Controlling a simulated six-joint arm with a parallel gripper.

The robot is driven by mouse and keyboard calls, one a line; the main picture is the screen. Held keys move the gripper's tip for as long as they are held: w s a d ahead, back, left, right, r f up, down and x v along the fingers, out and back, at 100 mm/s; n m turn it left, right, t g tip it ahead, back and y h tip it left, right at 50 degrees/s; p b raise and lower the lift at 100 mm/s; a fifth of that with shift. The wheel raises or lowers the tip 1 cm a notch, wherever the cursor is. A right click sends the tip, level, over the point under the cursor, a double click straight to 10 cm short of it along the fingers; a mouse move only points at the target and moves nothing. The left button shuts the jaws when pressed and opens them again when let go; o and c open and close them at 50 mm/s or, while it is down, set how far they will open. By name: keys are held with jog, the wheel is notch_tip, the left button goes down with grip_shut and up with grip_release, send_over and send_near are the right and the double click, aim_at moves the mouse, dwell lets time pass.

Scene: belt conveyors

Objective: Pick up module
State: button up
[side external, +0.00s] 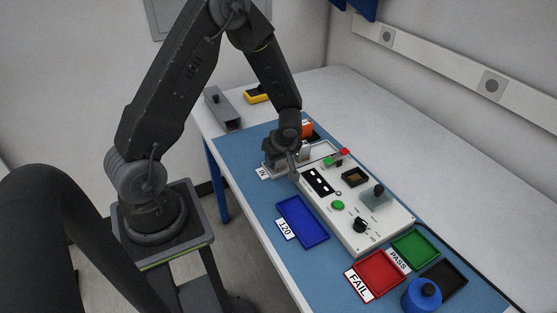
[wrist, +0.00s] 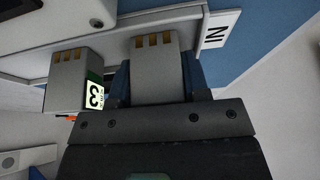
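In the wrist view, a grey module (wrist: 155,65) with gold contacts stands in front of my gripper (wrist: 157,85), in line with the space between its fingers. The dark fingers lie close along both its sides, and I cannot tell whether they press on it. A second grey module (wrist: 68,80), with gold contacts and a label reading 3, stands to the left. Both are at the light tray (wrist: 115,50) labelled IN. In the side view my gripper (side external: 291,168) is low over the IN tray (side external: 270,166), and the arm partly hides the modules.
The white test panel (side external: 365,232) with buttons and a socket stands right of the tray. A blue 120 tray (side external: 303,238), red FAIL tray (side external: 377,292), green PASS tray (side external: 415,262) and blue round container (side external: 422,296) lie nearby. A grey box (side external: 222,108) stands behind.

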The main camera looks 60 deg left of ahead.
jog(key=c, duration=0.3)
jog(key=shift+r, duration=0.15)
jog(key=shift+c, duration=0.2)
jog(key=shift+r, duration=0.65)
notch_tip(320, 180, up, 3)
jog(key=s+a+r, duration=0.6)
jog(key=s+a, duration=0.1)
jog(key=s, duration=0.2)
jog(key=shift+a+r, duration=0.2)
jog(key=shift+r, duration=0.05)
